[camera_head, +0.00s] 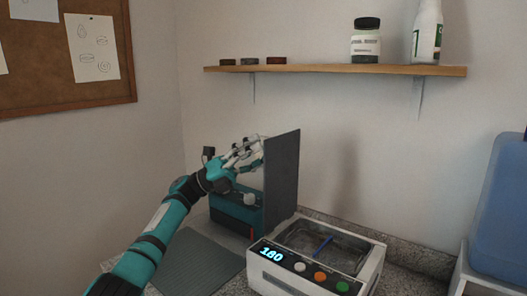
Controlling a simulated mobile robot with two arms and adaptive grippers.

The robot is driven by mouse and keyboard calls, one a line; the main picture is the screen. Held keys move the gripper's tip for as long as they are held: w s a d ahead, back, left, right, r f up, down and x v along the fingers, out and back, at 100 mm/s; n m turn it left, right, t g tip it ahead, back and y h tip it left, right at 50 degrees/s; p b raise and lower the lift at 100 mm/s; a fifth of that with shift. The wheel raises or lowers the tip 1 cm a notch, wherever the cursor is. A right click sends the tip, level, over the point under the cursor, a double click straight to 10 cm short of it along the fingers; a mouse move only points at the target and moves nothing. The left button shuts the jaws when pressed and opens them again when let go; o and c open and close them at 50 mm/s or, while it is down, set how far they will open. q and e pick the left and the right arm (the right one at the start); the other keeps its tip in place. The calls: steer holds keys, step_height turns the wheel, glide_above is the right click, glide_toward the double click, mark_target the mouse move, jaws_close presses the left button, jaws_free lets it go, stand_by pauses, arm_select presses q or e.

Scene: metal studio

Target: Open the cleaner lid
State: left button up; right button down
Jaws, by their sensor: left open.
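The cleaner (310,265) is a white box with a lit "180" display and several coloured buttons on its front. Its basin is uncovered, and a blue item lies inside it. A dark grey flat panel, which looks like the cleaner lid (283,180), stands upright at the basin's left side. My left gripper (256,150) is open at the panel's left face, near its upper left edge. I cannot tell whether its fingertips touch the panel. The panel's lower edge and hinge are not clear. My right gripper is not in view.
A teal and dark device (230,212) stands behind the left gripper, partly hidden. A grey ribbed mat (200,265) lies left of the cleaner. A blue container (500,210) stands at the right. A wooden shelf (330,69) with bottles and small tins is above.

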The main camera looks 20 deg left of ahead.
arm_select(q)
steer(key=v, duration=1)
steer(key=shift+a, duration=0.25)
